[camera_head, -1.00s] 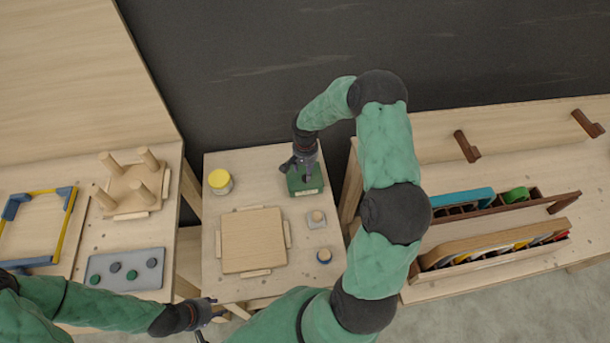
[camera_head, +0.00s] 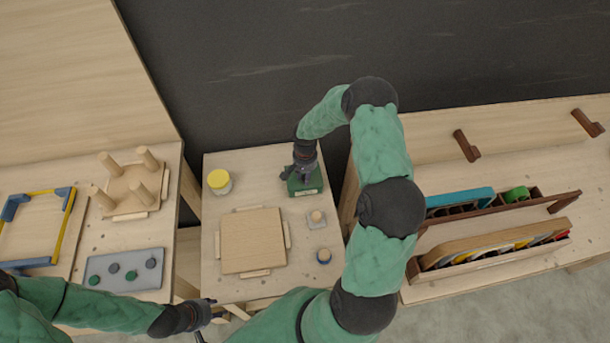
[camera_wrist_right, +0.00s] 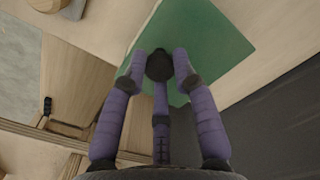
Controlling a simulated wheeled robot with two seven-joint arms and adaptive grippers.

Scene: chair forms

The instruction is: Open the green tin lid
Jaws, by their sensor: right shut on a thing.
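The green tin (camera_head: 307,188) stands at the back right of the small middle table, with a pale label on its front. Its green lid (camera_wrist_right: 205,40) fills the top of the right wrist view, with a dark round knob (camera_wrist_right: 160,66) on it. My right gripper (camera_head: 290,176) is over the tin, its fingers shut around the knob. Whether the lid is lifted off the tin cannot be told. My left gripper (camera_head: 212,318) is low, off the front edge of the middle table, away from the tin; its finger opening is unclear.
A yellow-lidded jar (camera_head: 220,182) stands left of the tin. A square wooden board (camera_head: 253,240) lies in the table's middle, with two small knobbed pieces (camera_head: 317,218) (camera_head: 324,256) to its right. A side table (camera_head: 82,215) is left, a rack bench (camera_head: 480,240) right.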

